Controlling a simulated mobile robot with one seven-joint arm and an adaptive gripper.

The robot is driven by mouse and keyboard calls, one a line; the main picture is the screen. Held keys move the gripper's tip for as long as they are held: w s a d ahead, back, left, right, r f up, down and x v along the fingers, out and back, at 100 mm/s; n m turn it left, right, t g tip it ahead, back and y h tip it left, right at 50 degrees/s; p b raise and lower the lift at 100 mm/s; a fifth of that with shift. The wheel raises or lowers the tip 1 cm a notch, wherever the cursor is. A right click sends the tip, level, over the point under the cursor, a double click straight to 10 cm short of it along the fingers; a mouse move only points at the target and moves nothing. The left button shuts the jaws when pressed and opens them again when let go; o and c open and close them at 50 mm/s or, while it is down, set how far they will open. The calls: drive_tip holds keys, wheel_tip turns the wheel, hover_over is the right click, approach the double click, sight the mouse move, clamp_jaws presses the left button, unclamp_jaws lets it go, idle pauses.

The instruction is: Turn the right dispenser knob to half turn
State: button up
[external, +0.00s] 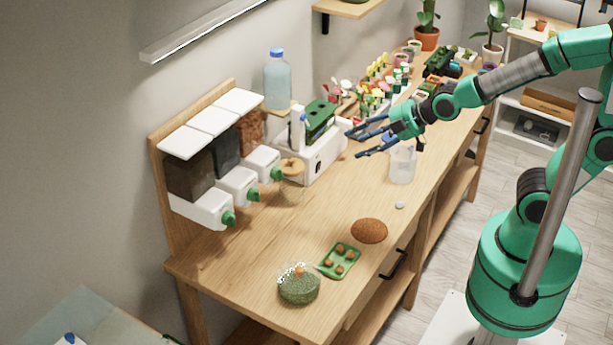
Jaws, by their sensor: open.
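A wall-side dispenser (213,196) has three white units with green knobs and white lids. The right unit is the one farthest back, with reddish-brown contents in its bin. Its green knob (276,173) faces the room, just behind a glass jar with a wooden lid (291,168). Its exact turn angle is too small to tell. The middle knob (253,194) and left knob (229,218) stand nearer the camera. My gripper (353,145) is open and empty, its blue fingers pointing left toward the dispenser. It is above the bench, apart from the right knob and to its right.
A white machine (323,155) with a green top stands between my gripper and the dispenser's right end. A clear pitcher (402,165) stands below my wrist. A brown mound (369,231), a green seed tray (332,270) and a moss bowl (299,290) are nearer. The mid-bench (325,215) is clear.

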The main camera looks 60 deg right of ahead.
sight(278, 173)
drive_tip(key=w+a+f+n+t+p, duration=0.1)
drive_tip(key=w+a+f+n+t, duration=0.2)
drive_tip(key=w+a+f+n, duration=0.3)
drive_tip(key=s+a+f+n+t+p, duration=0.1)
drive_tip(key=a+f+n+t, duration=0.3)
drive_tip(key=n, duration=0.5)
drive_tip(key=shift+s+a+f+t+p, duration=0.3)
drive_tip(key=shift+s+a+f+p, duration=0.15)
drive_tip(key=shift+s+f, duration=0.15)
drive_tip(key=shift+w, duration=0.1)
drive_tip(key=w+a+b, duration=0.1)
drive_tip(key=w+b, duration=0.1)
drive_tip(key=w, duration=1.1)
drive_tip(key=shift+w+a, duration=0.3)
drive_tip(key=shift+a, duration=0.1)
drive_tip(key=shift+c, duration=0.2)
drive_tip(key=c, duration=1.1)
